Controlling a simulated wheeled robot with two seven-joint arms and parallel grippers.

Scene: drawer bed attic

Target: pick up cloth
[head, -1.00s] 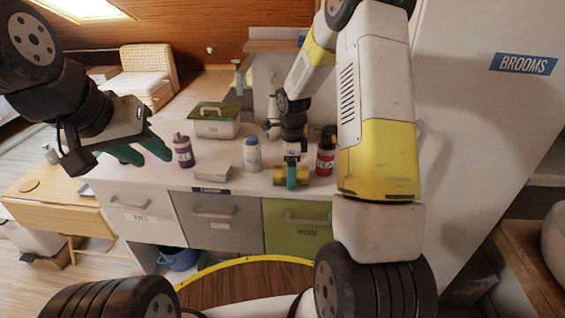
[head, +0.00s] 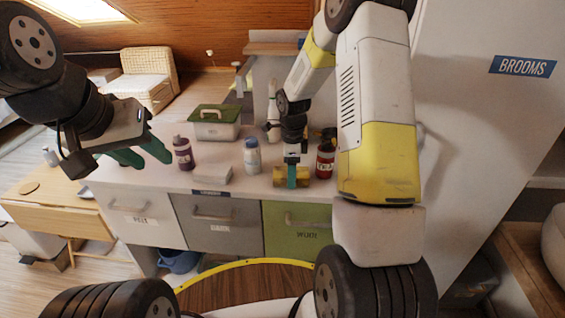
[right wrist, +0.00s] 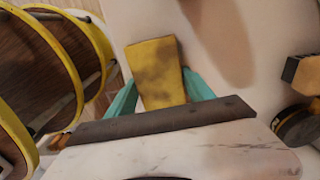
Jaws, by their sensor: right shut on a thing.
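The cloth is a yellow, brown-stained bundle (head: 304,179) on the white counter, above the green drawer. My right gripper (head: 291,178) points down at it, with teal fingers at its middle. In the right wrist view the cloth (right wrist: 157,72) fills the space between the two fingers of this gripper (right wrist: 160,88), which is shut on it. The cloth looks at or very near counter height; I cannot tell whether it touches. My left gripper (head: 142,155) hangs over the counter's left part, its teal fingers apart and nothing between them.
A red can (head: 325,161) stands close right of the cloth. A white-blue bottle (head: 252,156), a light grey block (head: 213,175), a purple bottle (head: 183,153) and a green-lidded box (head: 214,123) stand to the left. A white cabinet marked BROOMS (head: 470,120) bounds the right.

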